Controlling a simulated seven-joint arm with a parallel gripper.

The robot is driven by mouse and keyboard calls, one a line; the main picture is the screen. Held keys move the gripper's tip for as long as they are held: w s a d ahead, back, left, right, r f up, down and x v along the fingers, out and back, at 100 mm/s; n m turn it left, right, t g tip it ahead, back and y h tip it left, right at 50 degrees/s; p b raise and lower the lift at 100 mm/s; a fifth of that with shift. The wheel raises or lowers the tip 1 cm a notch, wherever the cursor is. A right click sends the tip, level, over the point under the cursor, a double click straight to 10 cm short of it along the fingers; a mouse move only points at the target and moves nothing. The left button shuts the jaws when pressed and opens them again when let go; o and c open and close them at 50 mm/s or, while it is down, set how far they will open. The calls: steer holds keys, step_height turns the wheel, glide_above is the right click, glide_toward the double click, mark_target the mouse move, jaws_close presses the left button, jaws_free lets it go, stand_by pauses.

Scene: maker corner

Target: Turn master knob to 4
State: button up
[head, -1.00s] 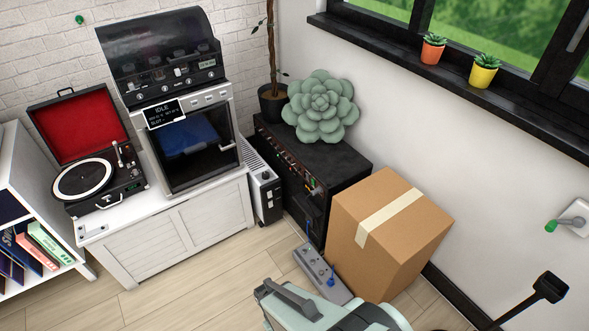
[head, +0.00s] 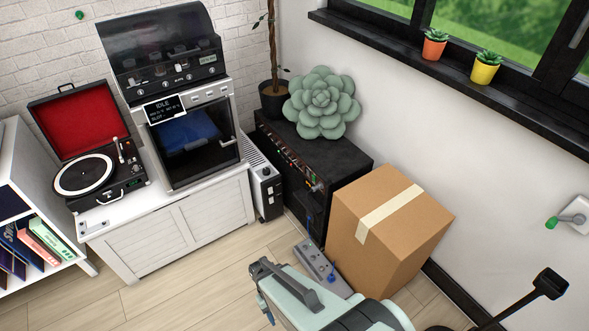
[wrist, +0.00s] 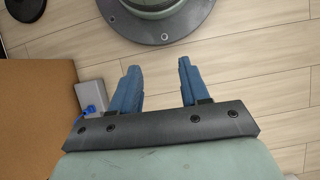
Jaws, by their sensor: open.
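The black amplifier (head: 335,155) stands on the floor by the right wall. A slanted row of small knobs (head: 290,160) runs along its front upper edge; no label or pointer is readable, so I cannot tell which is the master knob or how it is set. My gripper (wrist: 158,85) is open and empty in the wrist view, its two blue fingers apart above bare floor. In the head view my arm is at the bottom centre, in front of and well apart from the amplifier, with only a bit of blue finger showing.
A cardboard box (head: 385,235) stands right of the amplifier's front. A grey pedal strip (head: 318,264) lies between them and my arm. A succulent (head: 322,103) sits on the amplifier. A white heater (head: 265,190) and cabinet (head: 175,225) stand left. The floor (head: 215,275) front left is clear.

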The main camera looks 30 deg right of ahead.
steer(key=w+d+f+n+t+h, duration=0.1)
steer(key=w+d+f, duration=0.15)
steer(key=w, duration=0.65)
steer(key=w+d+f+h, duration=0.1)
steer(key=w+d, duration=0.3)
steer(key=w, duration=0.4)
steer(key=n+t+h, duration=0.4)
steer(key=n+h, duration=1.2)
steer(key=n, duration=0.3)
glide_toward(299, 165)
steer(key=d, duration=0.7)
steer(key=shift+f, duration=0.45)
steer(key=shift+w+d, duration=0.1)
steer(key=shift+d, duration=0.05)
steer(key=shift+c, duration=0.4)
